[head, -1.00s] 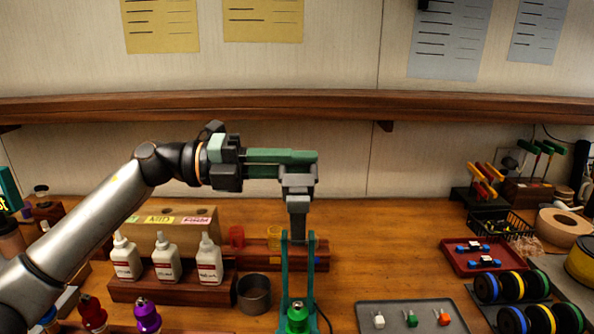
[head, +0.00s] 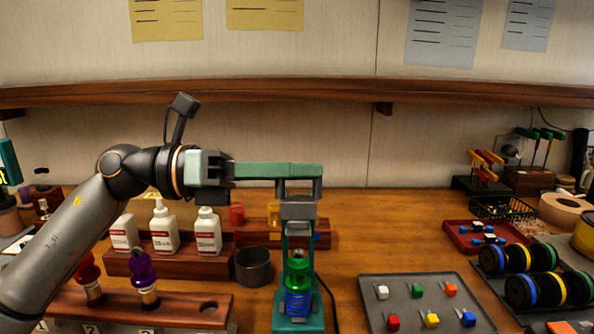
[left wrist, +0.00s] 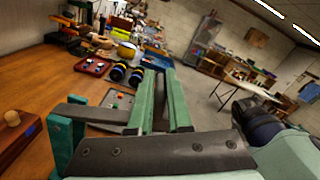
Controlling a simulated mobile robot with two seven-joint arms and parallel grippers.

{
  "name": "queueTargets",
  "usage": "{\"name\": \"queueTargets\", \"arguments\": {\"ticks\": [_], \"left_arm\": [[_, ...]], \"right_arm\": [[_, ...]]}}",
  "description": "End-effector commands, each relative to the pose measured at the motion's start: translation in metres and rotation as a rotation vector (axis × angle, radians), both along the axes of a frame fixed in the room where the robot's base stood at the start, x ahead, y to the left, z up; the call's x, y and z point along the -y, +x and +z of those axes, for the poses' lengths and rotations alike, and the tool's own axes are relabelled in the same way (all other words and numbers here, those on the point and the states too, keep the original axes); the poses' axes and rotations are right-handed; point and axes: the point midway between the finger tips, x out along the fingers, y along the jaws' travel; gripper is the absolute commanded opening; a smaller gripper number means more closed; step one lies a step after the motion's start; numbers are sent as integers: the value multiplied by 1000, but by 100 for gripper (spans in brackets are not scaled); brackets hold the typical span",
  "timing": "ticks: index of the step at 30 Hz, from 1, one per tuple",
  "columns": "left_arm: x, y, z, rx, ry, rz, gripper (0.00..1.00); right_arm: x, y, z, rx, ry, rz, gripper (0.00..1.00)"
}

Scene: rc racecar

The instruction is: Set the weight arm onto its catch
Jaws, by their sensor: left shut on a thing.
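The teal stand (head: 282,324) stands near the front centre, with two posts. A bottle with a green top and blue body (head: 298,300) stands in it, between the posts. The grey weight arm (head: 300,212) rises between the posts above the bottle. My left gripper (head: 305,175) comes in from the left, its long teal fingers shut on the arm's upper end. In the left wrist view the grey arm (left wrist: 93,112) runs leftward from between the fingers, towards a teal post. The catch cannot be made out; the fingers hide part of the arm's end. My right gripper is not in view.
White bottles (head: 208,232) on a wooden rack and a grey cup (head: 254,266) stand left of the stand. A wooden holder (head: 180,308) lies in front of them. A grey tray (head: 406,303) with coloured pieces lies right.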

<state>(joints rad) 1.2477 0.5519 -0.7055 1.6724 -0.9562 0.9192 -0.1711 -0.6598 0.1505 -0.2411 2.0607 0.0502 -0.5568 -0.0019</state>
Motion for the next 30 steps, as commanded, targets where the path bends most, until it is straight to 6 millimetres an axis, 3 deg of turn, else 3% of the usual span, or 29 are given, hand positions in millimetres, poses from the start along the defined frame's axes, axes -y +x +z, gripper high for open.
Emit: {"name": "queueTargets", "arguments": {"ticks": [23,24,30], "left_arm": [[1,-5,-12,-9,2,-8,0],[1,-5,-12,-9,2,-8,19],[1,-4,-12,-9,3,-6,42]], "right_arm": [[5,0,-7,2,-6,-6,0],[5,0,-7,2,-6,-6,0],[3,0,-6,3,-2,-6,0]]}}
